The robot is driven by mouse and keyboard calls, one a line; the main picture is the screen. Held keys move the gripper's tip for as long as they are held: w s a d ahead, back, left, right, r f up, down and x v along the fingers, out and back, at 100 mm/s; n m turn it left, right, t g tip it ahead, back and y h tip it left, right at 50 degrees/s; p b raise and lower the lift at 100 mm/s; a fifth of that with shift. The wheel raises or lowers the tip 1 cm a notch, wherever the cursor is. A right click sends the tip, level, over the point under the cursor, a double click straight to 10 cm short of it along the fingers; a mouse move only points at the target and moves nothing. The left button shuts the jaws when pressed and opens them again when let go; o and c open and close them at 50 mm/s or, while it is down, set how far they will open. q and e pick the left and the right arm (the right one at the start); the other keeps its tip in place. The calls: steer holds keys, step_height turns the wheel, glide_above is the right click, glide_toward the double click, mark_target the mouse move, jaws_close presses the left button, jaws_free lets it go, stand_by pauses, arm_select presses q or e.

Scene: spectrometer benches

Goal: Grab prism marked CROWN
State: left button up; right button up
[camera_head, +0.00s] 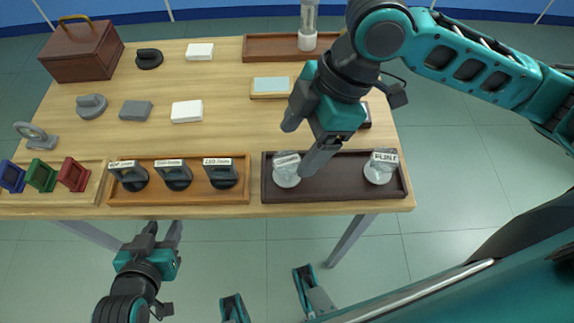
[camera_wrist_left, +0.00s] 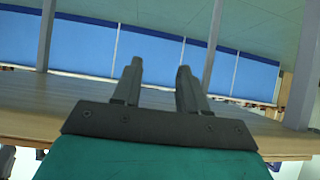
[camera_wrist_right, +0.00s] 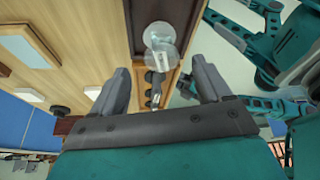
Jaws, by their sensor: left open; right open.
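Two clear prisms on round bases stand in a dark tray (camera_head: 333,190) at the front right of the table. The right one (camera_head: 380,172) is marked FLINT. The left prism (camera_head: 286,176) has a label too small to read; it also shows in the right wrist view (camera_wrist_right: 160,42), beyond the fingertips and roughly between them. My right gripper (camera_head: 297,150) is open and empty, reaching down over the table close to the left prism; contact cannot be told. My left gripper (camera_head: 162,228) is open and empty, in front of the table's front edge.
A wooden tray (camera_head: 180,197) with several dark labelled pieces stands left of the dark tray, then red, green and blue framed pieces (camera_head: 73,174). White boxes (camera_head: 187,111), a wooden chest (camera_head: 82,52) and a back tray (camera_head: 270,48) stand farther back.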

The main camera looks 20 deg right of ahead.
mark_target(291, 159)
steer(key=b+x, duration=0.1)
steer(key=x, duration=0.4)
steer(key=shift+s, duration=0.1)
steer(key=shift+d+r, duration=0.1)
steer(key=c, duration=1.1)
